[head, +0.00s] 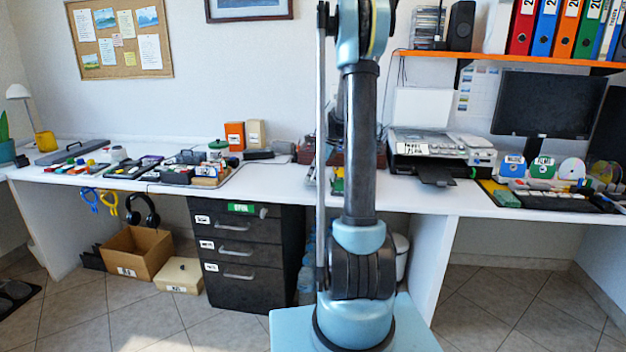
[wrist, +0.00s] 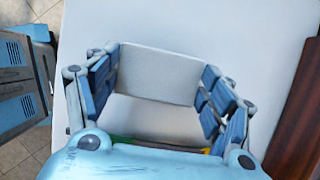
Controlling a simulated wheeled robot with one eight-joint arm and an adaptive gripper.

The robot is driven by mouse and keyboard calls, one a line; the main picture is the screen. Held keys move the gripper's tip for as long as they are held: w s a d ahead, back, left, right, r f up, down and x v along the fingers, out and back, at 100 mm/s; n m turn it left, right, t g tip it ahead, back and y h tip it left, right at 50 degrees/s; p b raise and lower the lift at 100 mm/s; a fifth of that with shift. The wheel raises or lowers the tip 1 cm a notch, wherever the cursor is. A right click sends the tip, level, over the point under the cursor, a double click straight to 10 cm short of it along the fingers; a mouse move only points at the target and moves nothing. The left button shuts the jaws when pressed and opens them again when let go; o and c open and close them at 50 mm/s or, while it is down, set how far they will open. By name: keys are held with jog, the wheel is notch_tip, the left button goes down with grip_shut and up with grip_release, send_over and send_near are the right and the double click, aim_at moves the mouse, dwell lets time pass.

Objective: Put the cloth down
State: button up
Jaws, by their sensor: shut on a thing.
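In the wrist view, my gripper (wrist: 160,76) has its two blue jointed fingers on either side of a flat, pale grey-white piece, which looks like the folded cloth (wrist: 158,71). The fingers are shut on its left and right edges. The cloth is over a white desk surface (wrist: 235,35); I cannot tell whether it touches it. In the head view, my upright arm stands in the middle and the gripper and cloth cannot be made out.
A reddish-brown object (wrist: 302,115) stands at the right in the wrist view. In the head view, the long white desk (head: 262,181) carries clutter at left, a printer (head: 432,146) right of my arm and a monitor (head: 548,103) farther right. A black drawer unit (head: 245,255) stands below.

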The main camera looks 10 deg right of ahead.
jog(key=shift+f, duration=0.65)
jog(key=o, duration=1)
jog(key=shift+c, duration=0.2)
